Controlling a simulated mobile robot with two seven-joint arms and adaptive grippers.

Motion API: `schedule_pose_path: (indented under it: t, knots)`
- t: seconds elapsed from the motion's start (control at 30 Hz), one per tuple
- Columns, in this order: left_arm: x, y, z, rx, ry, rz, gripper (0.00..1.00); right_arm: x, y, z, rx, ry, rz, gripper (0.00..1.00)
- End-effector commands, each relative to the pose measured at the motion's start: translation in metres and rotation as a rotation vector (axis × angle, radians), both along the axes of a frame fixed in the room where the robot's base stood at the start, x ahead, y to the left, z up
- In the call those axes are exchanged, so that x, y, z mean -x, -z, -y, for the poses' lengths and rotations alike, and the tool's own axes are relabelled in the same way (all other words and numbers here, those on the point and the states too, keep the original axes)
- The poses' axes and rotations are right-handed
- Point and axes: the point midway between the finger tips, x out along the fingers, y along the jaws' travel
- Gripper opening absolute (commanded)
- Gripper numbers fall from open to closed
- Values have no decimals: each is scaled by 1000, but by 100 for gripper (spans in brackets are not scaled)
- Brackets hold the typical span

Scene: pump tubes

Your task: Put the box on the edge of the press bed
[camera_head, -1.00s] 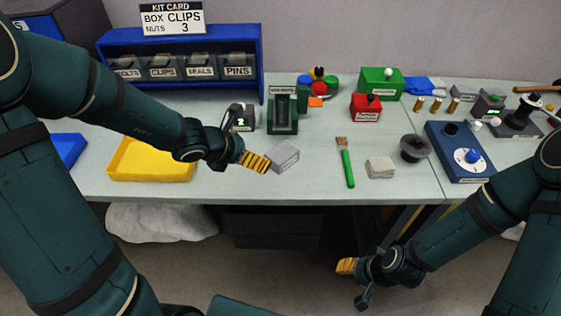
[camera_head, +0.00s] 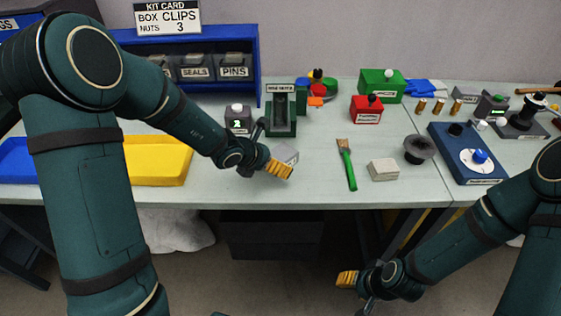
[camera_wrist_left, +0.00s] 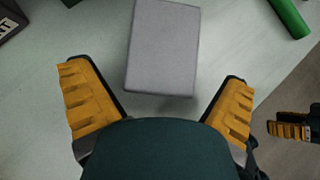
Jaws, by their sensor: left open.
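The box is a small grey block (camera_head: 286,154) on the table, partly hidden by my left gripper in the head view. My left gripper (camera_head: 274,150) is open over it. In the left wrist view the box (camera_wrist_left: 163,47) lies just ahead of the left gripper (camera_wrist_left: 156,82), reaching toward the space between the spread yellow fingers, not gripped. My right gripper (camera_head: 352,290) is open and empty, low in front of the table.
A dark green holder (camera_head: 281,125) and a small grey device (camera_head: 238,120) stand behind the box. A brush (camera_head: 346,165), a pale block (camera_head: 383,169), a dark bowl (camera_head: 418,148) and a blue unit (camera_head: 466,155) lie to the right. A yellow tray (camera_head: 157,161) is at left.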

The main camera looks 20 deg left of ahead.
Motion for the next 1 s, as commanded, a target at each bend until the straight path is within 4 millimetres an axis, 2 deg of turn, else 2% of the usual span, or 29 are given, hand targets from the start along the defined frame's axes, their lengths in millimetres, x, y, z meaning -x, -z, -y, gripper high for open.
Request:
schedule_pose_path:
  t: [0.1,0.33,0.37,0.5,0.57,0.9,1.0]
  knots:
    - [-6,7,4,1,1,0,100,-1,3,0,0,0,1,47]
    - [-7,7,4,0,0,1,100,-1,3,0,0,1,2,47]
    - [-7,7,4,0,0,1,96,-1,3,0,0,1,2,47]
    - [-7,7,4,0,0,1,47,-1,3,0,0,1,2,47]
    - [-7,7,4,0,0,1,29,-1,3,0,0,1,2,47]
    - [-7,6,4,0,0,1,27,-1,3,0,0,0,1,47]
    - [-7,1,4,1,0,2,27,0,0,0,0,0,1,47]
